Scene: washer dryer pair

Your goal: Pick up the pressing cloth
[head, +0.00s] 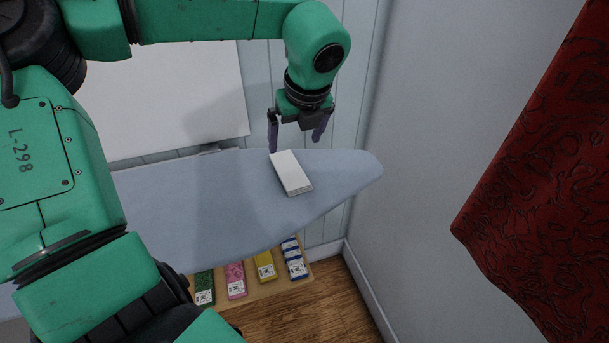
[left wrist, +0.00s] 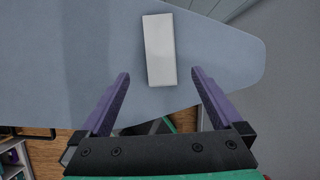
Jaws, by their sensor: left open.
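The pressing cloth is a white, flat, folded rectangle (head: 291,173) lying on the blue-grey ironing board (head: 220,200) near its tapered right end. My left gripper (head: 297,145) is open and empty, above the far end of the cloth. In the left wrist view the cloth (left wrist: 160,50) lies ahead of the open purple fingers (left wrist: 160,78), lined up roughly between them, with its near end level with the fingertips. I cannot tell the exact height of the fingertips over the board. My right gripper is not in view.
Below the board, a wooden shelf (head: 262,293) holds several coloured packets, including a pink one (head: 236,280) and a yellow one (head: 265,266). A white panel (head: 165,95) stands behind the board. A grey wall (head: 440,130) and red patterned fabric (head: 545,190) are at the right.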

